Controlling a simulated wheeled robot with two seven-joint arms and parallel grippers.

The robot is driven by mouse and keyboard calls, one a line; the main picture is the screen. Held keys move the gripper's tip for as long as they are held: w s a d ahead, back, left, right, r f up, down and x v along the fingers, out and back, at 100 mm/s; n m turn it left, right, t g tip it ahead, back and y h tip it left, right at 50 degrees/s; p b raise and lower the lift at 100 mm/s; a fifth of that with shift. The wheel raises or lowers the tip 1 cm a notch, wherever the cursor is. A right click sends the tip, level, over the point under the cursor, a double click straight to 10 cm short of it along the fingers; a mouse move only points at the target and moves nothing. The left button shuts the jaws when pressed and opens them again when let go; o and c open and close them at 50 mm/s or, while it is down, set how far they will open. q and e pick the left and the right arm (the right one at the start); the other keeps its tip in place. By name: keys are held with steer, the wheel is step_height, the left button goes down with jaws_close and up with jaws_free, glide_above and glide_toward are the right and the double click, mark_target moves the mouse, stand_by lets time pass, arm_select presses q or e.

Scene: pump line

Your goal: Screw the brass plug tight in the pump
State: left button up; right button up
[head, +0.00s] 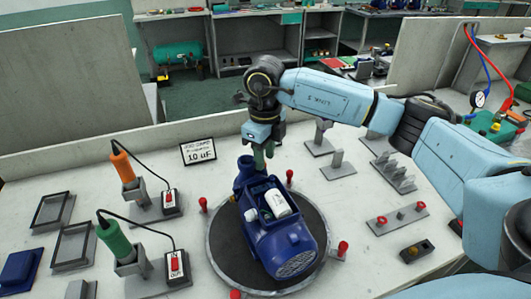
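The blue pump (272,226) sits on a dark round turntable (222,249) in the middle of the bench. It has an upright port at its back left and a white cylinder (278,204) in its open top. My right gripper (264,153) points down just above and behind the pump's port. Its fingertips are small and partly hidden, so I cannot tell whether they hold anything. I cannot make out the brass plug at the pump. A dark block with a small brass-coloured spot (416,251) lies at the right. My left gripper is not in view.
Red-topped pegs ring the turntable. An orange tool (122,163) and a green tool (113,239) stand in holders at left, beside switch boxes. Empty trays (53,211) lie far left. A sign (198,152) stands behind. Grey brackets (337,167) and a red-knobbed plate (396,219) lie right.

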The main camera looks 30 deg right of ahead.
steer(key=shift+w+f+n+b, duration=0.1)
steer(key=shift+n+b, duration=0.2)
steer(key=shift+n, duration=1.4)
steer(key=n+b, duration=0.1)
steer(key=n, duration=0.2)
steer(key=shift+n, duration=0.3)
steer(key=shift+n+b, duration=0.4)
steer(key=shift+n, duration=1.3)
